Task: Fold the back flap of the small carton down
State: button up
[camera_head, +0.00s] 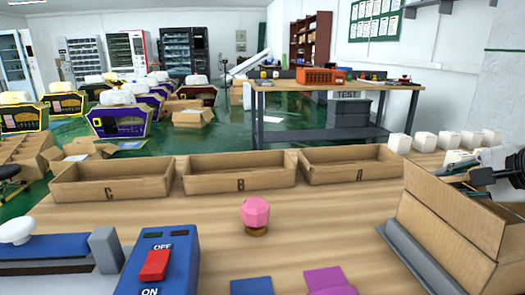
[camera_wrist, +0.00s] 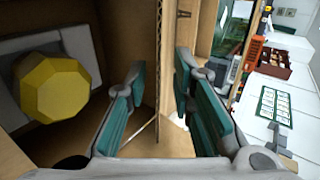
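The small carton (camera_head: 455,225) is brown cardboard and stands at the right of the table in the head view, with its top open. In the wrist view, a yellow faceted cap (camera_wrist: 55,90) sits by a white insert inside the carton. My gripper (camera_wrist: 165,108) is open, its teal-padded fingers apart. A thin upright cardboard edge (camera_wrist: 157,75) shows between the fingers, with a wider cardboard panel behind it. I cannot tell whether either finger touches cardboard, or which piece is the back flap. In the head view, my gripper is at the right edge, over the carton's far side, partly hidden.
Open trays marked C (camera_head: 112,185), B (camera_head: 240,178) and A (camera_head: 350,168) line the table's far side. A blue switch box (camera_head: 160,265) is at front left. Several white boxes (camera_head: 424,142) stand beyond the carton. A grey strip (camera_head: 418,258) runs along its left.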

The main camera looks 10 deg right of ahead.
notch_tip(320, 180, up, 10)
jog(key=shift+f, duration=0.1)
dwell(0.4)
jog(key=shift+w+p, duration=0.1)
jog(key=shift+p, duration=0.2)
jog(key=shift+c, duration=0.2)
